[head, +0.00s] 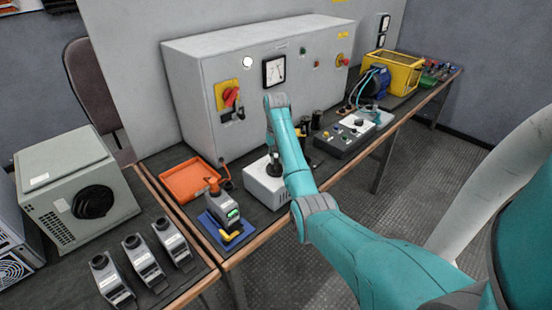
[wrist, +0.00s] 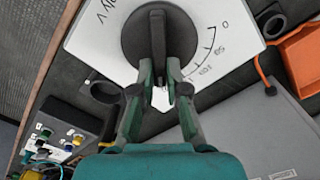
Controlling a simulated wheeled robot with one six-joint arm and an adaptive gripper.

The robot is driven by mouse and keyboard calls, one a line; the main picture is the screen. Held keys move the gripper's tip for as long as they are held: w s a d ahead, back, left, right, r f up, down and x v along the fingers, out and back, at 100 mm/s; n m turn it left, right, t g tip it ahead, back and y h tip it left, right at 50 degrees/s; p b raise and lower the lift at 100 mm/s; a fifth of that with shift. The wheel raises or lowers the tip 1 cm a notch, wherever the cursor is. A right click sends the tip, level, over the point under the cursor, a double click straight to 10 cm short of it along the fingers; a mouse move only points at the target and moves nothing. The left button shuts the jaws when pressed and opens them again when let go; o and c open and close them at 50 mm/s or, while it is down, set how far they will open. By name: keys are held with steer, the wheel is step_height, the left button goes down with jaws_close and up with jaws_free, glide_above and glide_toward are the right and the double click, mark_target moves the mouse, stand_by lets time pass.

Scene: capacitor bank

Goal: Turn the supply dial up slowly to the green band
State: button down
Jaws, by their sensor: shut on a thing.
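The supply dial is a round black knob (wrist: 159,45) with a raised grip bar, on a white scale plate (wrist: 92,28). In the head view the white supply box (head: 262,187) stands on the bench, its dark knob partly behind my arm. My gripper (wrist: 159,72) is shut on the knob's grip bar, one finger on each side. Printed marks 0, 50 and what looks like 100 run down the plate's right side. No green band is visible; my fingers hide part of the scale.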

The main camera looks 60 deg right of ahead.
steer(key=shift+s+m, duration=0.1)
steer(key=shift+m, duration=0.6)
steer(key=c, duration=1.2)
jaws_free()
